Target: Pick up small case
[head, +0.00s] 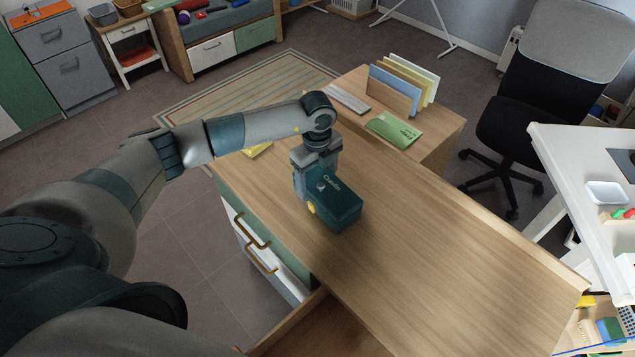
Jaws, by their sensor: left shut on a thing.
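The small case (338,203) is a dark teal box with light lettering on top and a yellow part on its left side. It is at the left part of the wooden desk top (420,262). My left gripper (312,190) reaches down from above and is shut on the case at its far left end. Whether the case rests on the desk or is slightly raised, I cannot tell. The fingers partly cover that end of the case. My right gripper does not show.
A green booklet (394,130), a grey keyboard-like bar (347,99) and a file rack (395,88) lie on the far desk part. A yellow item (257,150) shows behind my arm. An office chair (517,120) and a white desk (580,185) stand right. The near desk top is clear.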

